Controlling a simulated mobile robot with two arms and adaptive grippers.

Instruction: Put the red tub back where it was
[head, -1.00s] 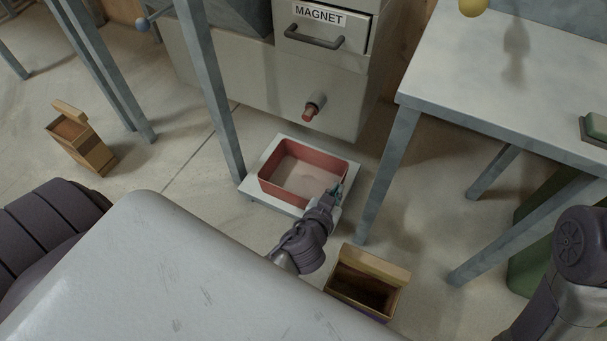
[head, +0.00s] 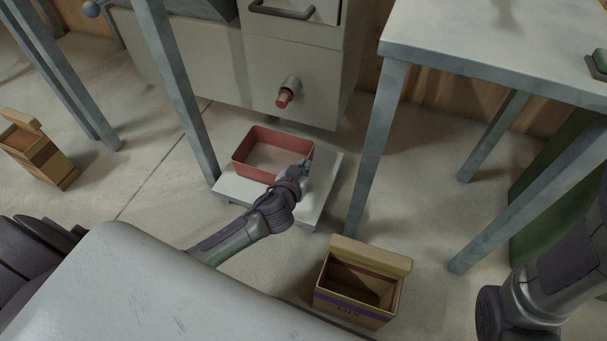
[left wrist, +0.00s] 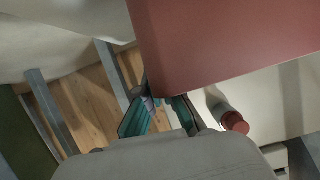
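The red tub (head: 253,169) is an open, shallow box over the back left part of a low pale platform (head: 318,190), below the outlet spout. I cannot tell whether its bottom touches the platform. My left gripper (head: 304,167) is at the tub's right rim, its fingers closed about the wall. In the left wrist view the tub's red side (left wrist: 230,45) fills the top, with its lower corner at the teal fingers (left wrist: 160,112). The fingertips are partly hidden. My right arm shows at the right edge of the head view, but its gripper does not.
The spout (head: 287,92) juts from the pale machine behind the tub. Table legs stand left (head: 180,95) and right (head: 375,150) of the platform. A wooden box (head: 355,309) stands on the floor at front right, another (head: 42,160) at far left.

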